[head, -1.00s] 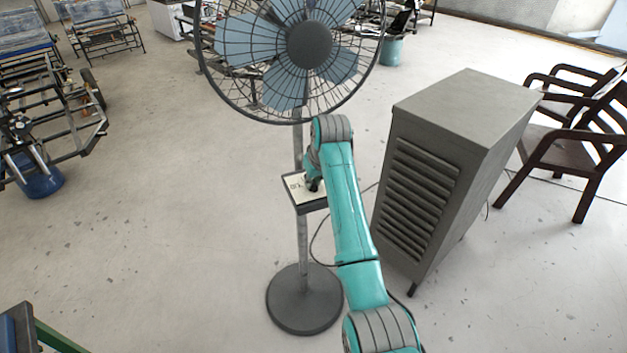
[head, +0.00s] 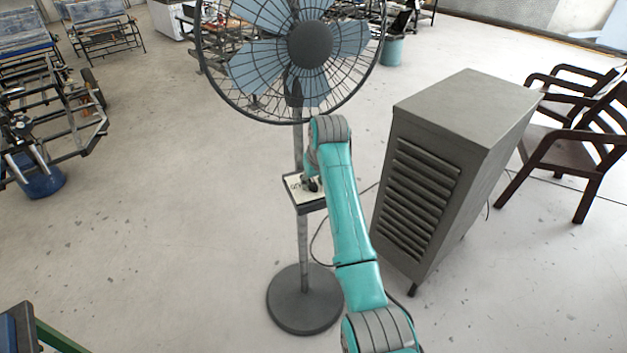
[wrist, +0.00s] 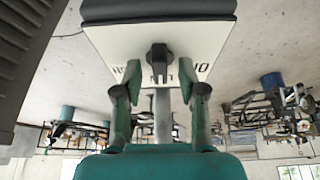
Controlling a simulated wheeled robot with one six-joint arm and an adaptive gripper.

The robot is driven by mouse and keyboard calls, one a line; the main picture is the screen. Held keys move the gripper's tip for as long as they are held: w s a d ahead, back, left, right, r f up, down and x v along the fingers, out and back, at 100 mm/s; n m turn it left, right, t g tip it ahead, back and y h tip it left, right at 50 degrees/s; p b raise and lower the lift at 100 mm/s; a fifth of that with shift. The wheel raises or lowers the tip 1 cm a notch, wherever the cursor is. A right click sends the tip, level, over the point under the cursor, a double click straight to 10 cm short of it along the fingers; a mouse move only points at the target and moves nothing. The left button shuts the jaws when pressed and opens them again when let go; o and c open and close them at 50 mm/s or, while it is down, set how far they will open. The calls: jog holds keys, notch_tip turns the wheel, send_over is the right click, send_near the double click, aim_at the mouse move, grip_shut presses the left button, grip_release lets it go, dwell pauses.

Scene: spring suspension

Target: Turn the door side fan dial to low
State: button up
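The fan (head: 309,45) stands on a pole, with a control box (head: 296,190) partway up. In the wrist view the box has a white face (wrist: 105,45) with a black dial (wrist: 158,56) near its middle. The dial's narrow grip points down in that view. Dark markings lie around it, partly hidden by the fingers, so I cannot read them all. My gripper (wrist: 159,74) is open, one finger on each side of the dial, with visible gaps between fingers and dial. In the head view my gripper (head: 312,184) is over the box face and hides the dial.
A grey louvred cabinet (head: 455,150) stands just right of my arm. Brown chairs (head: 570,145) are beyond it. The fan's round base (head: 304,300) is on the floor, with a cable beside it. Open floor lies to the left.

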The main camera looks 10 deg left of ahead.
jog(key=v, duration=1.2)
dwell(0.3)
